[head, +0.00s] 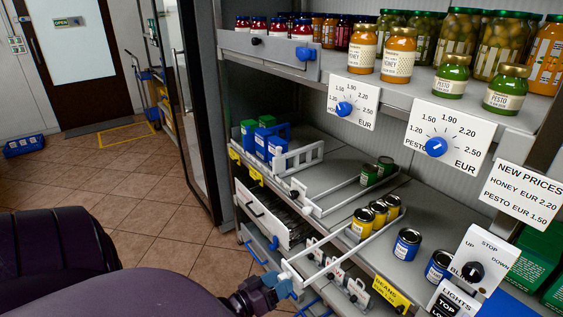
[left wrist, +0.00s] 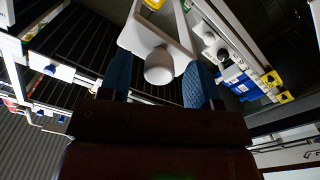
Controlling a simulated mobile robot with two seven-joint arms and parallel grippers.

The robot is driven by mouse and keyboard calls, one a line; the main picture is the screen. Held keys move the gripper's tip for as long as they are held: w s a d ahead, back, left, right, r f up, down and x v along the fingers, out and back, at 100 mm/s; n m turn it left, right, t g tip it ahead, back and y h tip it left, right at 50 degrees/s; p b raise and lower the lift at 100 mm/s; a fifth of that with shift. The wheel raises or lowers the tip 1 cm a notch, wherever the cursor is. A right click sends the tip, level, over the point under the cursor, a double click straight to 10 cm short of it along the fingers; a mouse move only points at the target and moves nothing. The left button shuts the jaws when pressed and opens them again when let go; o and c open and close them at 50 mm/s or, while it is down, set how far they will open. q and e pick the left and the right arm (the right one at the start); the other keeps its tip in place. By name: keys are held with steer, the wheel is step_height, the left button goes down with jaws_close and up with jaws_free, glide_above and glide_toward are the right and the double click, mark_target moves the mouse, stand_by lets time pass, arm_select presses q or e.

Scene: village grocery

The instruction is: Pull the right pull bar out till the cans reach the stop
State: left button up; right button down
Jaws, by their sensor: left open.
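A white pull bar (head: 330,257) runs along the lower shelf past the yellow cans (head: 362,222), its front end sticking out past the shelf edge. My left gripper (head: 279,284) is at that front end. In the left wrist view its two blue fingers stand apart on either side of a pale round knob (left wrist: 159,66) on the white bar frame; I cannot tell whether they touch it. A second white pull bar (head: 312,207) lies further left, with green cans (head: 369,175) at its back. Blue cans (head: 407,244) stand right of the yellow ones. My right gripper is not in view.
The upper shelf (head: 290,66) holds many jars and two dial cards. A control box (head: 480,262) with a knob stands at the lower right. An open glass door (head: 190,110) is left of the shelving. The tiled floor (head: 150,200) at left is mostly clear.

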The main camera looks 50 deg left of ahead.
arm_select(q)
steer(key=s, duration=0.9)
steer(key=shift+s+a, duration=0.3)
steer(key=shift+a, duration=0.1)
steer(key=d+f+m+g, duration=0.2)
steer(key=d+g, duration=0.1)
steer(key=d, duration=0.3)
steer(key=w+d+f+m+g+y, duration=0.1)
steer(key=d+f+m+g, duration=0.1)
steer(key=d, duration=0.5)
steer(key=shift+w+f+m+g, duration=0.25)
steer(key=shift+f+m+g, duration=0.15)
steer(key=shift+m+g, duration=0.4)
steer(key=shift+a, duration=0.1)
